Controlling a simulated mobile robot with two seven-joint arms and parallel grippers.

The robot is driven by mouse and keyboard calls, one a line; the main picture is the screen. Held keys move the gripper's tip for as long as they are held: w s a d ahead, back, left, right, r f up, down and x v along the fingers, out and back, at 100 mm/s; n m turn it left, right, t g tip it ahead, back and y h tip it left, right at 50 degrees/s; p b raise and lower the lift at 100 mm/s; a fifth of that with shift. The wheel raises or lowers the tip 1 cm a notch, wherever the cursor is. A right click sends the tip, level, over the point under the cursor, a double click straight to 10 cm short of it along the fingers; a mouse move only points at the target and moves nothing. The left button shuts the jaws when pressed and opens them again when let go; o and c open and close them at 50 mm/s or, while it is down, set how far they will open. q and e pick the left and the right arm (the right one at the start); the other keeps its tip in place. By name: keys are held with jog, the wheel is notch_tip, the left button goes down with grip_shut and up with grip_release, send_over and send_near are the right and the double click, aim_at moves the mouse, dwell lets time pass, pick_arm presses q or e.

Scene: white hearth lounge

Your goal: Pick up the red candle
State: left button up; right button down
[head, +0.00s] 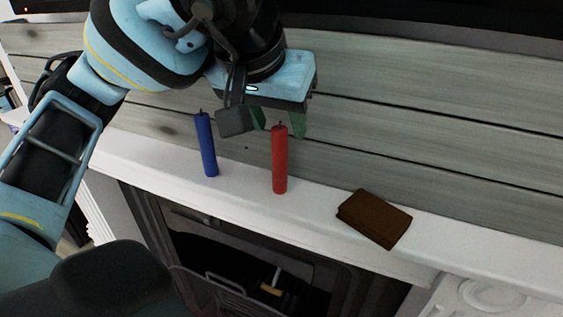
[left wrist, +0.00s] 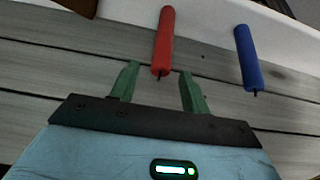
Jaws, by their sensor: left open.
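The red candle (head: 279,160) stands upright on the white mantel shelf (head: 240,193), with a dark wick on top. In the left wrist view the red candle (left wrist: 164,42) points its wick end toward the space between the fingers. My left gripper (head: 279,127) is open, with green fingers, above and behind the candle top in the head view. In the left wrist view my left gripper (left wrist: 157,82) has its fingers apart on either side of the wick end. I cannot tell whether they touch the candle. My right gripper is not in view.
A blue candle (head: 206,145) stands on the shelf left of the red one; it also shows in the left wrist view (left wrist: 248,58). A brown book-like block (head: 374,218) lies to the right. Grey plank wall (head: 420,140) is behind. A dark fireplace opening (head: 250,262) is below.

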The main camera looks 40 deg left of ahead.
pick_arm(q)
jog(key=shift+x, duration=0.85)
grip_shut()
jog(key=shift+r, duration=0.1)
